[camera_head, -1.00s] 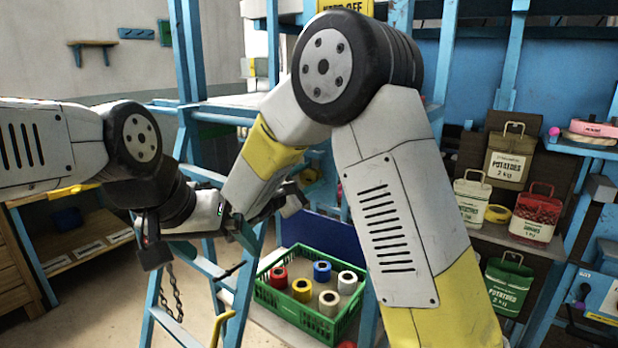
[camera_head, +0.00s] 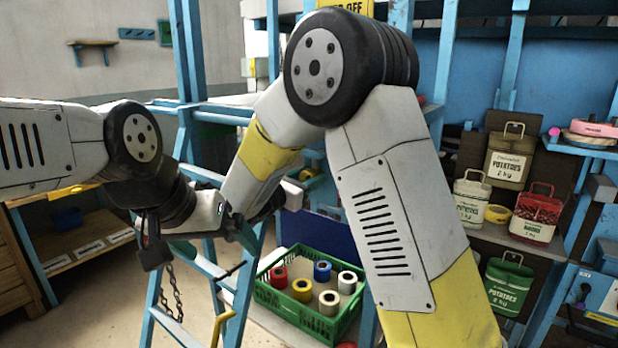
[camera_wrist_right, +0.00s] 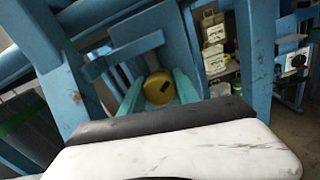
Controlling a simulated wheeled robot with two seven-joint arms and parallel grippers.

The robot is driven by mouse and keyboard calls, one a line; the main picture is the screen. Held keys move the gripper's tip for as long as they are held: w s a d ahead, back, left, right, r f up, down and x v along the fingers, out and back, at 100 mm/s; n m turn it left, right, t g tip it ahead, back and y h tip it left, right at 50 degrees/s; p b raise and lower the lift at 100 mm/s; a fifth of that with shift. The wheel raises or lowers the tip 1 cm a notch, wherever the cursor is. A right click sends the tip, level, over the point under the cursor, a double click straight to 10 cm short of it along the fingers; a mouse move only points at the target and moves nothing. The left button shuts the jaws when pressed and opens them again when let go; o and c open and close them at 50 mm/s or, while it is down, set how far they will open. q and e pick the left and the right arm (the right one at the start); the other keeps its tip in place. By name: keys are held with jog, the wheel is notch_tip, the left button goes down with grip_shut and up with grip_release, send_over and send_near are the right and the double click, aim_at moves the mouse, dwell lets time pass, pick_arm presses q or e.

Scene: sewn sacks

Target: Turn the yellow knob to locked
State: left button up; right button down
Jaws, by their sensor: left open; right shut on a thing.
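The yellow knob (camera_wrist_right: 159,88) shows in the right wrist view as a round yellow face with a small dark mark. It sits between the teal fingers of my right gripper (camera_wrist_right: 160,92), which is shut on it. In the head view my right forearm slopes down, and its hand (camera_head: 290,195) is partly visible; the fingers and their grip are hidden there. My left gripper (camera_head: 243,236) is open in the head view, low beside the right wrist and apparently empty. I cannot read the knob's locked marking.
A green crate (camera_head: 300,322) with several coloured rolls stands below. Blue shelf posts (camera_head: 188,60) rise close behind my arms. Potato tins (camera_head: 510,160) and other tins stand on the right.

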jog(key=n, duration=0.5)
jog(key=shift+n, duration=0.4)
jog(key=n, duration=0.4)
jog(key=shift+a+f+n, duration=0.1)
jog(key=shift+n, duration=0.3)
jog(key=c, duration=0.9)
grip_release()
